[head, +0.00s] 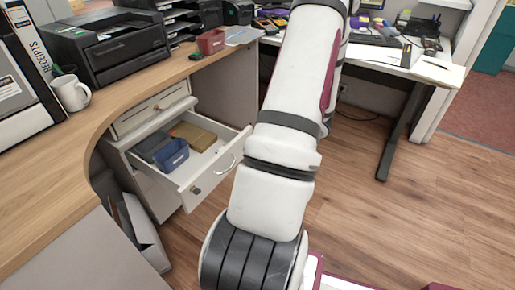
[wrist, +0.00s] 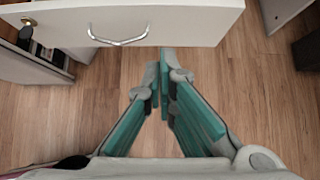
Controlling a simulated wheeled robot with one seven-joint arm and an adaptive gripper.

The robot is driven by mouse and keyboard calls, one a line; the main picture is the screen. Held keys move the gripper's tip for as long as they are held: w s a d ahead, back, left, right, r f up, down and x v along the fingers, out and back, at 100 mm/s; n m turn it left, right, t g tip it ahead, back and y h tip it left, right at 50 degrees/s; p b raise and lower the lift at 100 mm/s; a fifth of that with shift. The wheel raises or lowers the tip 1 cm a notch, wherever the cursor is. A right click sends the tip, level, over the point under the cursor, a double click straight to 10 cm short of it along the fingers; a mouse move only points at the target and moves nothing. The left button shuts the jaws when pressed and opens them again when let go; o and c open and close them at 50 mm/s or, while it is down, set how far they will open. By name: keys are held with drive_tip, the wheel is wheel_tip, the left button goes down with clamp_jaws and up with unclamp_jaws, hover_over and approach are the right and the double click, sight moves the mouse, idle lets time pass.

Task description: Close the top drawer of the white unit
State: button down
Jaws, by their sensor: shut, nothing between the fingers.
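The white unit (head: 160,196) stands under the wooden counter. One of its drawers (head: 212,176) is pulled well out, with a bar handle (head: 226,165) on its front. Inside lie a blue bin (head: 172,155), a tan box (head: 194,136) and a grey item. In the wrist view the white drawer front (wrist: 190,22) and its handle (wrist: 118,40) fill the top. My gripper (wrist: 159,82) is shut and empty, its teal-padded fingers together just below the drawer front in the picture. I cannot tell whether they touch it. The head view does not show my fingers.
A shut drawer front (head: 150,107) with a small handle is above the open drawer. A desk (head: 400,62) stands at the back right. The wooden floor (head: 400,220) is clear.

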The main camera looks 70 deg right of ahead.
sight(234, 150)
drive_tip(key=shift+w+d+f+b, duration=0.45)
drive_tip(key=shift+w+f, duration=0.4)
drive_tip(key=shift+w, duration=0.65)
drive_tip(key=shift+w+d+f+b, duration=0.4)
drive_tip(key=shift+w+f, duration=0.5)
drive_tip(key=shift+w, duration=0.6)
drive_tip(key=shift+w+d+f+b, duration=0.25)
drive_tip(key=shift+w+f+b, duration=0.5)
drive_tip(key=shift+w, duration=0.75)
drive_tip(key=shift+f, duration=0.1)
